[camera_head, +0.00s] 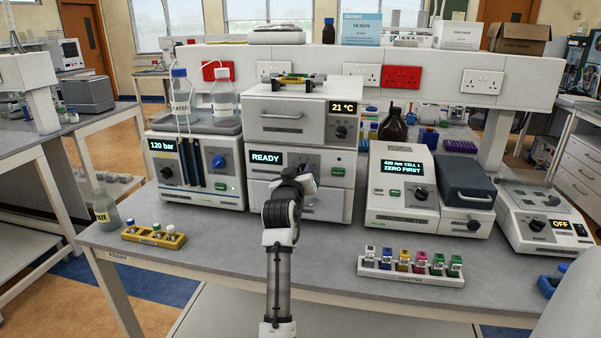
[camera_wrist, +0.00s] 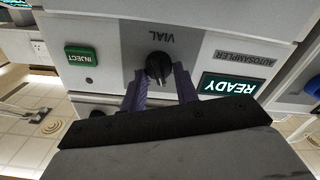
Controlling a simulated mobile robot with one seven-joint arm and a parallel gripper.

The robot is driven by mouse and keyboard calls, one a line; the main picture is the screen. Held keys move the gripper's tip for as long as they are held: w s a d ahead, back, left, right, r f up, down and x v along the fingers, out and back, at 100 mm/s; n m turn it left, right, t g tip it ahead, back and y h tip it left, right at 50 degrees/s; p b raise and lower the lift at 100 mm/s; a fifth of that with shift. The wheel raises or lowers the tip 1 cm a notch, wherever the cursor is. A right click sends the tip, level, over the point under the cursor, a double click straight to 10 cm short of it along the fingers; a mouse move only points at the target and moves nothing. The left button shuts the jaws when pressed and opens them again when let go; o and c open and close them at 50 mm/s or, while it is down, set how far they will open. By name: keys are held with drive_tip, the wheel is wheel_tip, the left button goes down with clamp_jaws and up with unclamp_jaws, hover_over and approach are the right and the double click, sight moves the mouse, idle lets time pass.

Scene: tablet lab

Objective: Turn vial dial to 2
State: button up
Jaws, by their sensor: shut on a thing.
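The vial dial (camera_wrist: 158,67) is a round black knob on a grey panel marked VIAL, seen upside down in the wrist view. My gripper (camera_wrist: 160,80) has its two purple fingers at the sides of the knob and is shut on it. The autosampler (camera_head: 263,158) is the white middle unit in the head view, with a display (camera_wrist: 232,87) reading READY. In the head view my gripper (camera_head: 303,180) is in front of this unit, and my wrist hides most of the dial area. I cannot read which number the dial points to.
A green INJECT button (camera_wrist: 82,54) is close beside the dial. The 120 bar pump (camera_head: 195,165) stands left and the spectrophotometer (camera_head: 401,190) right. A yellow vial rack (camera_head: 152,238) and a white cuvette rack (camera_head: 410,278) are on the bench, with clear bench between them.

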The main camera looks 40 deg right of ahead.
idle(0.3)
drive_tip(key=o, duration=1)
drive_tip(key=shift+c, duration=0.2)
drive_tip(key=b+v, duration=0.4)
drive_tip(key=v, duration=0.9)
drive_tip(key=shift+s+a, duration=0.25)
drive_tip(key=shift+a, duration=0.1)
